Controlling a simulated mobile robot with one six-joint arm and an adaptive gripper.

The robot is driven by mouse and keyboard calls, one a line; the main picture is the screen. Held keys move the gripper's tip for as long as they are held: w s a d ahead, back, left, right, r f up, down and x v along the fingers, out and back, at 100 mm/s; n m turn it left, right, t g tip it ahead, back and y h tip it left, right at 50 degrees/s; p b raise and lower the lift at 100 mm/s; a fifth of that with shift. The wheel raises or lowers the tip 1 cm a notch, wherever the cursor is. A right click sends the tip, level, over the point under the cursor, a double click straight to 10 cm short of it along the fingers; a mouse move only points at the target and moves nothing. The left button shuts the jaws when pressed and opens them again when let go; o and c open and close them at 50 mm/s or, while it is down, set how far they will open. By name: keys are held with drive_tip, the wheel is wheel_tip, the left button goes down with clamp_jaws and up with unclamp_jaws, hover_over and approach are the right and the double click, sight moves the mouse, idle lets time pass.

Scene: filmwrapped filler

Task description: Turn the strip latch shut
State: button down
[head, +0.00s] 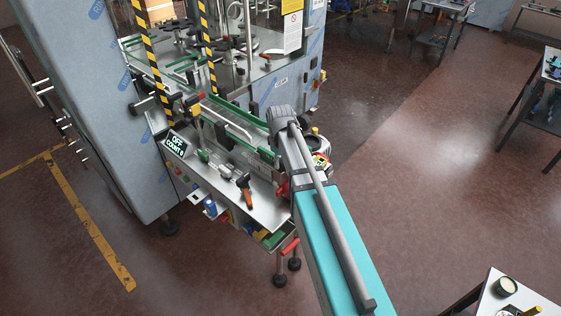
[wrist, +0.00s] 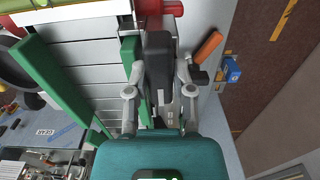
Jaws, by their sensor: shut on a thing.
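In the wrist view my gripper (wrist: 160,84) has its two grey fingers on either side of a dark upright bar (wrist: 158,55). It is closed on that bar, which seems to be the strip latch. A green rail (wrist: 131,58) runs close along the left of the bar. The bar's far end lies by a red part (wrist: 203,8); how the latch is turned I cannot tell. In the head view my grey and teal arm reaches over the machine's front ledge and hides the gripper and the bar.
An orange-handled tool (head: 245,190) lies on the steel ledge (head: 265,210); it shows right of my gripper in the wrist view (wrist: 207,47). A counter display (head: 175,145) and striped posts (head: 208,50) stand to the left. Open floor (head: 430,170) lies to the right.

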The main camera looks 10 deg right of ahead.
drive_tip(key=shift+m, duration=0.3)
drive_tip(key=m, duration=0.3)
drive_tip(key=shift+m, duration=0.4)
drive_tip(key=m, duration=0.4)
drive_tip(key=shift+m, duration=0.3)
drive_tip(key=m, duration=0.4)
drive_tip(key=shift+m, duration=2.5)
drive_tip(key=shift+c, duration=2.4)
unclamp_jaws()
drive_tip(key=shift+w, duration=0.1)
